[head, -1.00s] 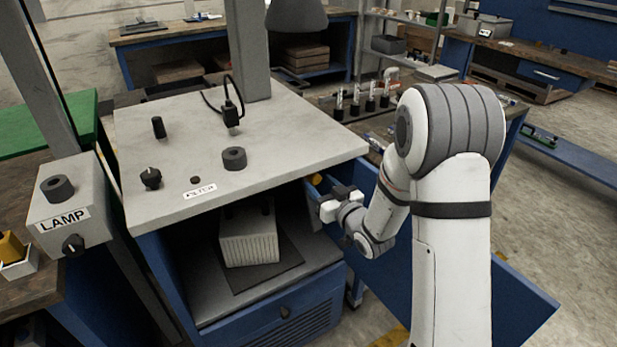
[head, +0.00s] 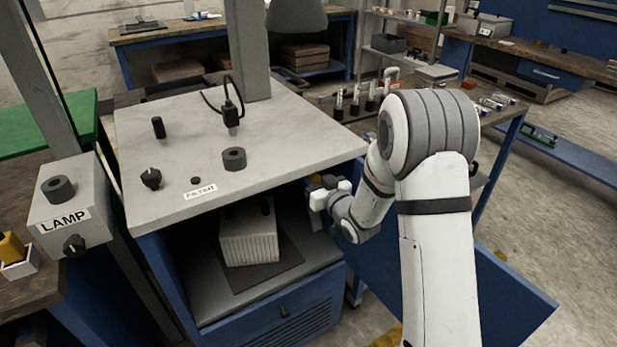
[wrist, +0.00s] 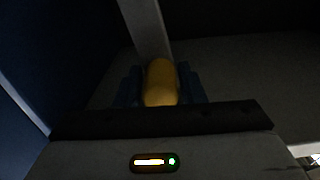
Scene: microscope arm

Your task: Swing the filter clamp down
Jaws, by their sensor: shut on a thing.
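The filter clamp shows as a yellow rounded handle (wrist: 160,83) in the dark wrist view, with a pale bar rising behind it. My gripper (wrist: 161,90) is shut on this yellow handle, its dark bluish fingers on either side. In the head view my gripper (head: 318,184) reaches under the right edge of the worktop, at the mouth of the cabinet. The FILTER label (head: 200,191) is on the worktop's front edge.
The open blue cabinet door (head: 490,300) stands right of and below my arm. A ribbed pale box (head: 248,245) sits on a dark mat inside the cabinet. The worktop (head: 290,150) bears knobs and a cable. A LAMP box (head: 68,205) stands at left.

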